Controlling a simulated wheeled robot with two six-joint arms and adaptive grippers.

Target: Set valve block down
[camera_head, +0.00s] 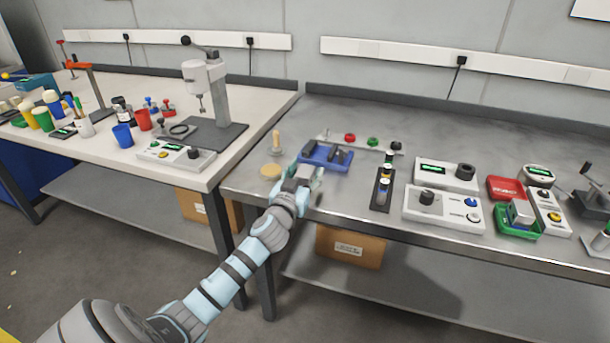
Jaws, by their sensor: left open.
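My left gripper (305,176) is open over the left front part of the grey bench, at the near edge of a blue fixture (338,155) with dark upright parts. The gripper hides part of the fixture, and I cannot tell whether anything lies between its fingers. No valve block can be made out for certain. A small grey block with blue on it (521,212) sits in a green tray (517,233) at the right, well away from the gripper. My right gripper is not in view.
Left of the gripper are a round tan disc (270,170) and an upright wooden peg (276,141). A dark rack of small vials (382,188) stands to the right, then control boxes (443,209) and a red case (507,188). The bench's back strip is mostly clear.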

